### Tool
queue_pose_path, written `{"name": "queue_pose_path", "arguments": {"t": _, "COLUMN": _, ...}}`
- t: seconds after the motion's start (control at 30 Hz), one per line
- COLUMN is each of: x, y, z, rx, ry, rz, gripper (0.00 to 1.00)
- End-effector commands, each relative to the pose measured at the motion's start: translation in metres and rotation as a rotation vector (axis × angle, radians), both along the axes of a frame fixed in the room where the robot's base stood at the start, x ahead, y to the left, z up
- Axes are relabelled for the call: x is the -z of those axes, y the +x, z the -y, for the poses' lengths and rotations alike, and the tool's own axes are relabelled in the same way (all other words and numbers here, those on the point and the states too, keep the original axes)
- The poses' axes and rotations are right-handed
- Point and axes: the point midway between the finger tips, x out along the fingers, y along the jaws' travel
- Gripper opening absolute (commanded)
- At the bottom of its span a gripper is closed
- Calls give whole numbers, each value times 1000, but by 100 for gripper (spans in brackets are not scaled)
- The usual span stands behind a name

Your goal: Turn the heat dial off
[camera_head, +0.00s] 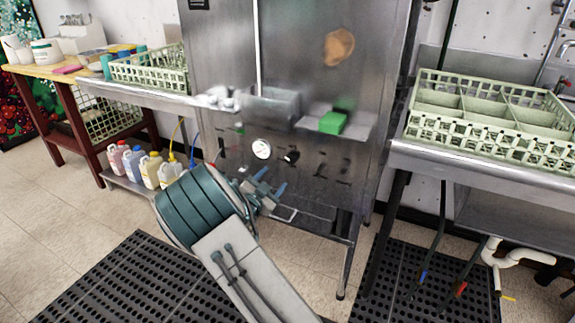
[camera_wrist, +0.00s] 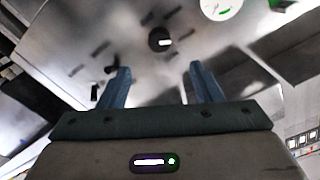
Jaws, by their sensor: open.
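The heat dial appears to be the round black knob (camera_head: 292,157) on the steel machine's front panel, right of a white round gauge (camera_head: 261,149). In the wrist view the knob (camera_wrist: 160,40) lies beyond the fingertips, near the middle line between them, with a white mark toward its right side. The gauge (camera_wrist: 221,6) is cut off at the top there. My gripper (camera_head: 272,180) is open and empty, below and left of the knob in the head view. Both blue fingers of my gripper (camera_wrist: 159,72) show in the wrist view, apart from the knob.
A small shelf with a green block (camera_head: 333,122) juts out above and right of the knob. A dish rack (camera_head: 490,118) stands on the right counter. Several jugs (camera_head: 150,168) stand low at the left. A black floor mat (camera_head: 110,285) lies below.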

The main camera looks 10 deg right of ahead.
Motion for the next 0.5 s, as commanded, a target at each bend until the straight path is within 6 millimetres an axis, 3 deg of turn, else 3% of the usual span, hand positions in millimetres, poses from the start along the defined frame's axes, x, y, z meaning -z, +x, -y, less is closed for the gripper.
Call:
{"name": "queue_pose_path", "arguments": {"t": 0.3, "x": 1, "y": 56, "z": 42, "rx": 2, "ry": 0, "rz": -1, "gripper": 59}}
{"name": "queue_pose_path", "arguments": {"t": 0.5, "x": 1, "y": 81, "z": 59, "rx": 0, "ry": 1, "rz": -2, "gripper": 59}}
